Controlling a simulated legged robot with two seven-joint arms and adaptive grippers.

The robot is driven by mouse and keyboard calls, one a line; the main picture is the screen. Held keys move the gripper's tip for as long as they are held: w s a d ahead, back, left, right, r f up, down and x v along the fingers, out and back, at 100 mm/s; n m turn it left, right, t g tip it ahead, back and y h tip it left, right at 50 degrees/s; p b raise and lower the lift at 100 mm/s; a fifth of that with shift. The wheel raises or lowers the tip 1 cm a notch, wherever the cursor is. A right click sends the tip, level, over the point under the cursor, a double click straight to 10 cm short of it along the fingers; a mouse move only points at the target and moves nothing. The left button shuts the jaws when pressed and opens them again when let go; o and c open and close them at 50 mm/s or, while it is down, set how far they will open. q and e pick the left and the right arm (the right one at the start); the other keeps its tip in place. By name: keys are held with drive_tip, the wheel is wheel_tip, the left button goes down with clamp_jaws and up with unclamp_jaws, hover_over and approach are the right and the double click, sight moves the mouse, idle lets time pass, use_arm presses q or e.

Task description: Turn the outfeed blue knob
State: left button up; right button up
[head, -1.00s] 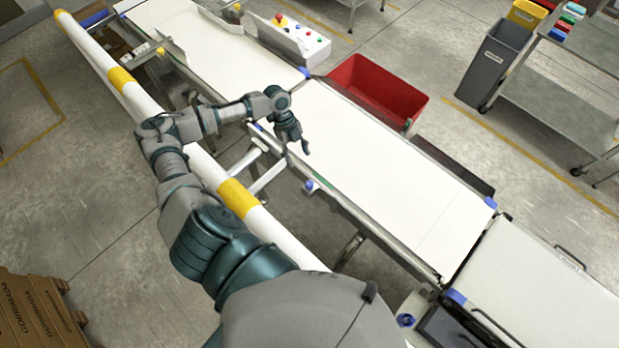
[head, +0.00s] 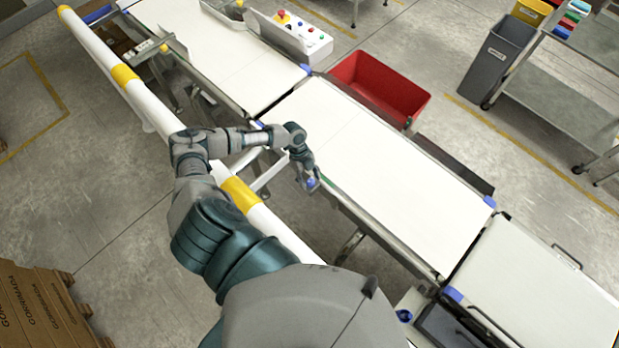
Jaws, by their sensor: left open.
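A small blue knob (head: 311,184) sits on the near side rail of the middle white belt (head: 400,165). My left gripper (head: 309,177) is open at this knob, its fingers pointing down over it and partly hiding it. I cannot tell whether the fingers touch the knob. Another round blue knob (head: 404,316) shows at the lower right, beside a dark panel. No label marks which knob is the outfeed one. My right gripper is not in view.
A white and yellow rail (head: 125,75) runs along the near side, under my left arm. A red bin (head: 378,88) stands behind the belt. A control box with buttons (head: 305,35) is at the back. The middle belt is clear.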

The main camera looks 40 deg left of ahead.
use_arm(q)
drive_tip(key=shift+a, duration=0.1)
clamp_jaws()
drive_tip(key=shift+n, duration=0.4)
drive_tip(key=n, duration=0.1)
drive_tip(key=n+t, duration=0.1)
drive_tip(key=shift+s+n, duration=0.2)
drive_tip(key=shift+n, duration=0.2)
drive_tip(key=n+t, duration=0.1)
drive_tip(key=n, duration=0.2)
drive_tip(key=shift+s+d+n+t, duration=0.1)
drive_tip(key=shift+d+n+t, duration=0.1)
drive_tip(key=shift+n+t, duration=0.15)
drive_tip(key=n+t, duration=0.1)
drive_tip(key=n, duration=0.1)
drive_tip(key=n+t+y, duration=0.1)
drive_tip(key=n, duration=0.2)
drive_tip(key=shift+d+r+y, duration=0.1)
drive_tip(key=shift+r+y, duration=0.1)
drive_tip(key=shift+y, duration=0.1)
drive_tip(key=shift+n, duration=0.25)
